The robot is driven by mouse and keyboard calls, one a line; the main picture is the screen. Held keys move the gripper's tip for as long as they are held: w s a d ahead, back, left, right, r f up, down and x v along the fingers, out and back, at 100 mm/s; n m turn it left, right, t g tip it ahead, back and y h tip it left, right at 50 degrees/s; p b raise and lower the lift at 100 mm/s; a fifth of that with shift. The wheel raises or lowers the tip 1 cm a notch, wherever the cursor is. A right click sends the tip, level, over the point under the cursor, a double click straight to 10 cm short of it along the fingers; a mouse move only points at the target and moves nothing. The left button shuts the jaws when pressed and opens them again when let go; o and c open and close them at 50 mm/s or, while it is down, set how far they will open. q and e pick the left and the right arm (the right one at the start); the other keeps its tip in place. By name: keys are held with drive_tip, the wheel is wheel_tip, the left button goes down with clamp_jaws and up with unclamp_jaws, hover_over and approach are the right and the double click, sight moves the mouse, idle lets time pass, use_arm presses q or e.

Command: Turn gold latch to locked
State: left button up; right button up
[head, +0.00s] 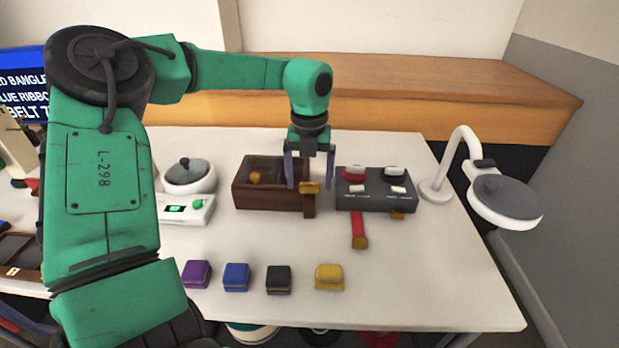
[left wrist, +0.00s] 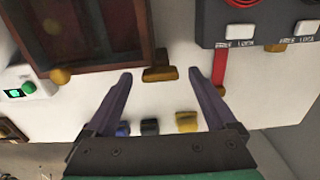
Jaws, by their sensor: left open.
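A gold latch-like piece (head: 310,187) sits at the right front corner of the brown wooden box (head: 262,198); a brown strip hangs below it. In the left wrist view the gold piece (left wrist: 160,74) lies between and beyond my fingertips. My left gripper (head: 309,184) is open, pointing down, its fingers on either side of the piece; I cannot tell whether they touch it. My right gripper is not in view.
A red strip with a gold end (head: 359,242) extends forward from the panel. Purple, blue, black and yellow blocks (head: 329,277) line the front. A scale (head: 190,208) stands left, a white lamp (head: 505,200) right. The table's right front is clear.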

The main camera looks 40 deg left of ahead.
sight(309, 183)
use_arm(q)
wheel_tip(309, 183, up, 14)
drive_tip(key=p, duration=0.1)
drive_tip(key=shift+r+p, duration=0.2)
drive_tip(key=shift+p, duration=0.15)
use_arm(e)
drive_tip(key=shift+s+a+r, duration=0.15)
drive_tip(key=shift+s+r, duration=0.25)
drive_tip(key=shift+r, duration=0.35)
